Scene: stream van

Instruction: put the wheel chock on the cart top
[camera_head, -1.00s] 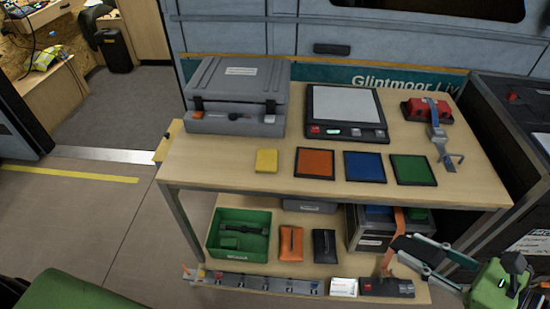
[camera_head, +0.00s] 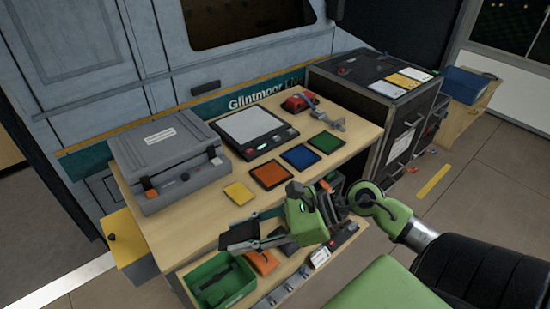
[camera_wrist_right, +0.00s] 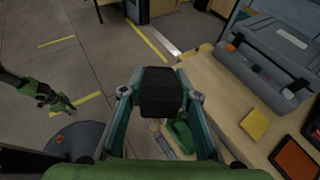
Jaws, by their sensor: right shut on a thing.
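My right gripper (camera_head: 254,242) is shut on a black block, which I take to be the wheel chock (camera_head: 238,233). In the head view it is above the near edge of the wood-topped, two-level cart, over the lower shelf's green bin. In the right wrist view the chock (camera_wrist_right: 160,92) sits between both fingertips, clear of any surface. The cart top (camera_head: 186,228) is pale wood, with bare wood left of the yellow pad. My left gripper (camera_wrist_right: 58,104) seems to show small at the left of the right wrist view; its jaws are unclear.
On the cart top are a grey case (camera_head: 170,165), a scale-like device (camera_head: 252,130), yellow (camera_head: 238,193), orange (camera_head: 270,175), blue (camera_head: 300,156) and green (camera_head: 326,142) pads, and a red clamp-like tool (camera_head: 298,103). A black cabinet (camera_head: 375,80) stands right. The lower shelf holds a green bin (camera_head: 222,280).

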